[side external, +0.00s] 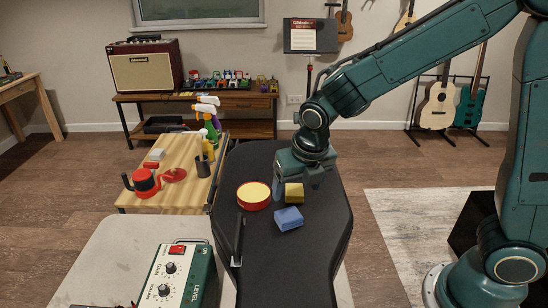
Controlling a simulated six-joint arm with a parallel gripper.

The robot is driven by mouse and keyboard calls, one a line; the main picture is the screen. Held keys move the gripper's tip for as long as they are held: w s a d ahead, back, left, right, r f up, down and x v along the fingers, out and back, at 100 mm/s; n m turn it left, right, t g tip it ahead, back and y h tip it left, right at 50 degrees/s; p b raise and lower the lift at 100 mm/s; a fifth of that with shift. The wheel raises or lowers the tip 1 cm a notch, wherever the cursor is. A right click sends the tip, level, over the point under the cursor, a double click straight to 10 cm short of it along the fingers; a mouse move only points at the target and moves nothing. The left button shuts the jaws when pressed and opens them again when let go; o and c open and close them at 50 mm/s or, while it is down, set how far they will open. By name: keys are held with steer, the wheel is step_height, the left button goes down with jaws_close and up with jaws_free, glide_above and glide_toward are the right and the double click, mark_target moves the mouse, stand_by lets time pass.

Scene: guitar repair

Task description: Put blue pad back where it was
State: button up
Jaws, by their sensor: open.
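The blue pad (289,218) lies on the black bench top (305,265), apart from anything else. A yellow block-shaped pad (294,193) lies just behind it. My gripper (308,187) points down above the bench top, behind and slightly right of the blue pad. It is open, close to the yellow pad, and not around the blue pad. Whether a finger touches the yellow pad is hard to tell at this size. A round red tin with a pale yellow top (253,195) sits left of the yellow pad.
A green control box (177,277) stands at front left. A wooden side table (150,195) holds a red item (144,181) and spray bottles (208,117). The bench's front half is clear.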

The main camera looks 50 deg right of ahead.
steer(key=shift+s+r, duration=0.1)
steer(key=shift+r, duration=0.2)
stand_by(0.4)
steer(key=s+d+r+m, duration=0.2)
steer(key=s+r+m, duration=0.2)
steer(key=m, duration=0.6)
steer(key=s+d+r+m+t, duration=0.1)
steer(key=s+d+r+m, duration=0.1)
steer(key=s+m, duration=0.7)
steer(key=s+d+r+m+t+y, duration=0.1)
steer(key=s+r+m, duration=0.4)
steer(key=m, duration=0.7)
steer(key=shift+s+d+r, duration=0.35)
steer(key=shift+s+d, duration=0.35)
steer(key=shift+d, duration=0.15)
